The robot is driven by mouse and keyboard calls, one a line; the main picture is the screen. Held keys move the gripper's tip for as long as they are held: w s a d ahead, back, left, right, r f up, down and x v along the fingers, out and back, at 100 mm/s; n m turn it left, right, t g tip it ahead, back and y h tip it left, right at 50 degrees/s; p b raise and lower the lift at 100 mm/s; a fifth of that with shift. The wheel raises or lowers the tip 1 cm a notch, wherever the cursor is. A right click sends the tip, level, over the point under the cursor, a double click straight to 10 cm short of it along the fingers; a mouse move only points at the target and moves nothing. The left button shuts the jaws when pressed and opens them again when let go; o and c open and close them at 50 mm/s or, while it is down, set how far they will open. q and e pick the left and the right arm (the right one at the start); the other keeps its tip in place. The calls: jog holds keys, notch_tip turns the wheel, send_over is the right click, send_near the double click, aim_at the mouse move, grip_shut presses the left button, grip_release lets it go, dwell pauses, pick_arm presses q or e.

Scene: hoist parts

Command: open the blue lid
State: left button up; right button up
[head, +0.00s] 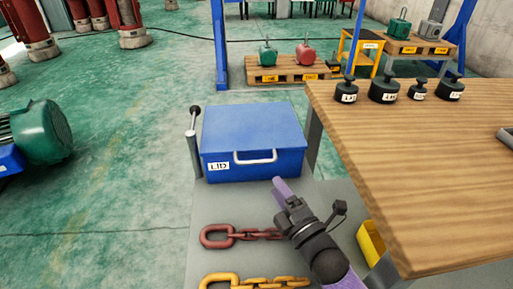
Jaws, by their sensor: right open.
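A blue box with a blue lid (254,127) stands on a grey surface in the head view. The lid is closed. A white handle (256,157) is on its front face, and a white "LID" label (219,166) is at the front left. My right gripper (281,187) has purple fingers and is open. It is just in front of the box, below and to the right of the handle, and appears apart from it. My left gripper is not in view.
A red chain (240,236) and a yellow chain (255,281) lie on the grey surface (207,212). A wooden table (430,170) with several black weights (384,91) stands at right. A grey post with a black knob (194,140) is left of the box.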

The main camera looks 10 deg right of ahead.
aim_at(259, 160)
jog(key=b+x, duration=0.3)
jog(key=x, duration=0.5)
jog(key=shift+w+a+b, duration=0.2)
jog(key=shift+b, duration=0.15)
jog(key=c, duration=0.4)
grip_shut()
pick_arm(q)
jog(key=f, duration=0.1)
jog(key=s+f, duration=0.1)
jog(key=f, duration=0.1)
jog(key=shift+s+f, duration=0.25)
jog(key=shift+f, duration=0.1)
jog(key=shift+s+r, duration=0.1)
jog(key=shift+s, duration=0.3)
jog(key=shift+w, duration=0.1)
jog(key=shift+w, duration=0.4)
